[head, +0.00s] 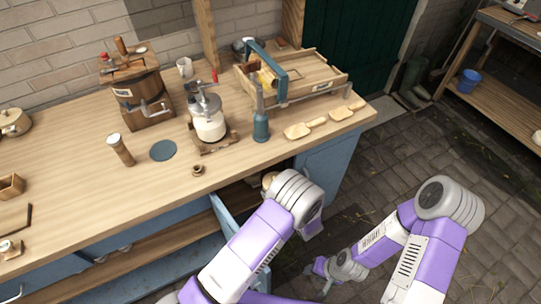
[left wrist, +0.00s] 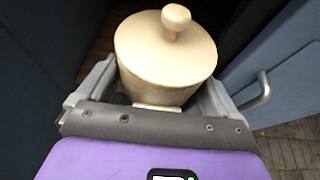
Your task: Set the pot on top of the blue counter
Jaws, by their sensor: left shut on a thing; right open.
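The pot (left wrist: 165,58) is cream-coloured, with a domed lid and a round knob. In the left wrist view it is upright between the two fingers of my left gripper (left wrist: 158,92), which is shut on it. In the head view, part of the pot (head: 269,180) shows beside my left arm, below the counter's front edge at the open cabinet; my left gripper is hidden there. The blue counter (head: 75,160) has a light wooden top and blue cabinet fronts. My right gripper (head: 318,270) is open and low, over the paving to the right of the cabinet.
A blue door (head: 225,215) stands open below the top. The top holds a wooden churn (head: 138,90), a white-jar churn (head: 208,120), a blue bottle (head: 261,125), a wooden tray (head: 310,80) and paddles (head: 298,131). Bare wood lies at left-centre and along the front edge.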

